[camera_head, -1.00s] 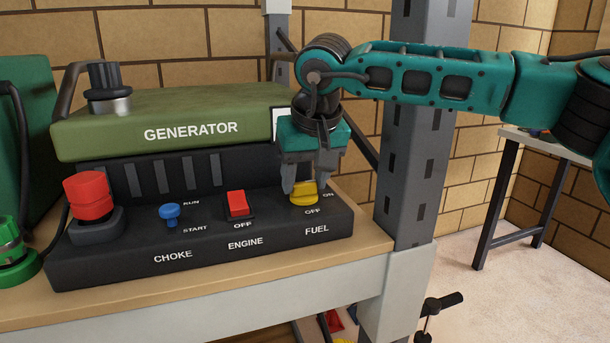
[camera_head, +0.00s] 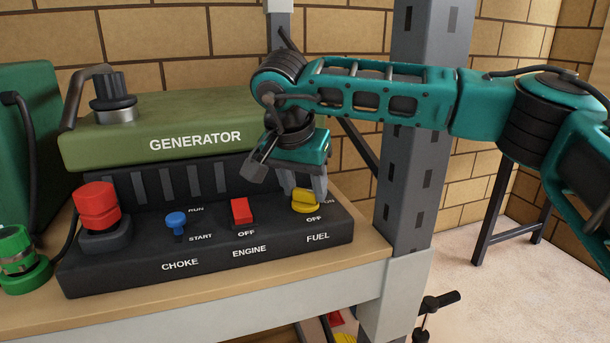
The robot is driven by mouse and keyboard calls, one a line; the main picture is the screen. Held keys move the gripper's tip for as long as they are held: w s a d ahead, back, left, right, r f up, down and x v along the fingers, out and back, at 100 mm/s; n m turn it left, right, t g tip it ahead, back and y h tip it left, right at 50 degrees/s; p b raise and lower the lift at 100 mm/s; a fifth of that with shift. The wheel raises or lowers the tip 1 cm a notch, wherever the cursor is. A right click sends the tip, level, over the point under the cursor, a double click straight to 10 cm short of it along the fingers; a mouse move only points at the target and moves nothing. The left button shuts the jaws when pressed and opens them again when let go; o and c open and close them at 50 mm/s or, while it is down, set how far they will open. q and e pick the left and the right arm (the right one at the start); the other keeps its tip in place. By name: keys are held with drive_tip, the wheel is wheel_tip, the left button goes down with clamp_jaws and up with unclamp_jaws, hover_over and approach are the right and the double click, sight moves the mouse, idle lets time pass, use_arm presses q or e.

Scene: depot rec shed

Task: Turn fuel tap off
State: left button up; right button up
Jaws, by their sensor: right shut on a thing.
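The fuel tap (camera_head: 304,206) is a small yellow knob at the right end of the black control panel (camera_head: 165,275) on the generator (camera_head: 115,150). "FUEL" and "OFF" are printed in front of it, and "ON" shows at its right. My right gripper (camera_head: 305,194) points down at the tap, with its fingers shut on the knob. The fingers and wrist hide part of the knob, so I cannot tell exactly which mark it points to. My left gripper is not in view.
Left of the tap are the red engine switch (camera_head: 241,211), the blue choke knob (camera_head: 176,222) and a red button (camera_head: 97,205). The generator stands on a wood-topped bench (camera_head: 365,249). A grey post (camera_head: 415,130) rises close to the right. Green objects stand at the far left.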

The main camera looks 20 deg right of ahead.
drive_tip(key=shift+a+r+m+g+h+p, duration=0.1)
drive_tip(key=shift+r+m+g+h+p, duration=0.15)
drive_tip(key=shift+m+p, duration=0.55)
drive_tip(key=m+g+p, duration=0.1)
drive_tip(key=m+p, duration=0.1)
drive_tip(key=m, duration=0.2)
drive_tip(key=shift+w+h, duration=0.15)
drive_tip(key=shift+h, duration=0.2)
drive_tip(key=shift+f+m+g+p, duration=0.1)
drive_tip(key=shift+m+g+p, duration=0.6)
drive_tip(key=shift+m, duration=0.4)
drive_tip(key=shift+w+m+p, duration=0.1)
drive_tip(key=shift+m+p, duration=0.35)
drive_tip(key=shift+m, duration=0.25)
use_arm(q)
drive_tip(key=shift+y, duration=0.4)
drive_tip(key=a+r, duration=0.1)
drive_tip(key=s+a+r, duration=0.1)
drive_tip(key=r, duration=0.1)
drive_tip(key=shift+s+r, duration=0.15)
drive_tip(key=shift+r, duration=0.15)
use_arm(e)
drive_tip(key=shift+g, duration=0.25)
drive_tip(key=shift+f+m, duration=0.1)
drive_tip(key=shift+m, duration=0.2)
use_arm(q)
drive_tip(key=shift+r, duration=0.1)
